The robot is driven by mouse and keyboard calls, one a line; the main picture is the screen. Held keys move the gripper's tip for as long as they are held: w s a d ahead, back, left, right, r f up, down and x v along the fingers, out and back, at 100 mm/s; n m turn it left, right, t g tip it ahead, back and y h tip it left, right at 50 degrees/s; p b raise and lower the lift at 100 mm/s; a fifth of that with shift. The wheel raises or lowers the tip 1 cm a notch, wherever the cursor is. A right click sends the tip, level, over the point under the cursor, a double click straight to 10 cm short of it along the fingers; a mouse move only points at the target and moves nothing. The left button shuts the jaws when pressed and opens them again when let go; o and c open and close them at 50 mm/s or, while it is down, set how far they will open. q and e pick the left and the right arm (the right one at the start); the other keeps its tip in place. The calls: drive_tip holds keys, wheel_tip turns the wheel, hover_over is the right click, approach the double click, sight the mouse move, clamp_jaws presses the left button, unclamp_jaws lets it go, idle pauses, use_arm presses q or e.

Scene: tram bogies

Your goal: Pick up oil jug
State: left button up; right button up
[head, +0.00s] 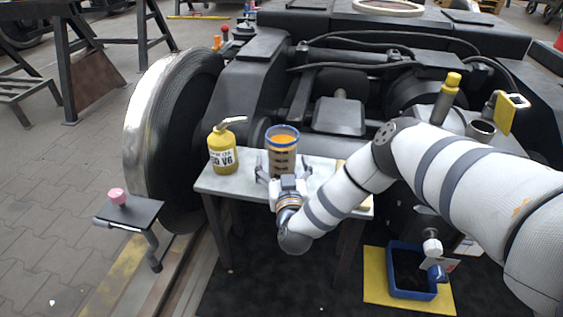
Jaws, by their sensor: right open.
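The oil jug (282,157) is a see-through cup with a blue rim and amber contents. It stands upright on a small grey table (240,186). My right gripper (283,171) is at the near side of the jug's base. Its fingers are spread, one to the left and one to the right of the jug. I cannot tell whether they touch it. The gripper's body hides the lowest part of the jug. My left gripper is not in view.
A yellow oil can (222,150) with a spout stands on the table just left of the jug. A large wheel (150,120) and the dark bogie frame (340,116) stand behind. A blue tray (410,292) sits on a yellow mat (374,280) at lower right.

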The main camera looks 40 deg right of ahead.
drive_tip(key=c, duration=1.3)
drive_tip(key=shift+c, duration=0.2)
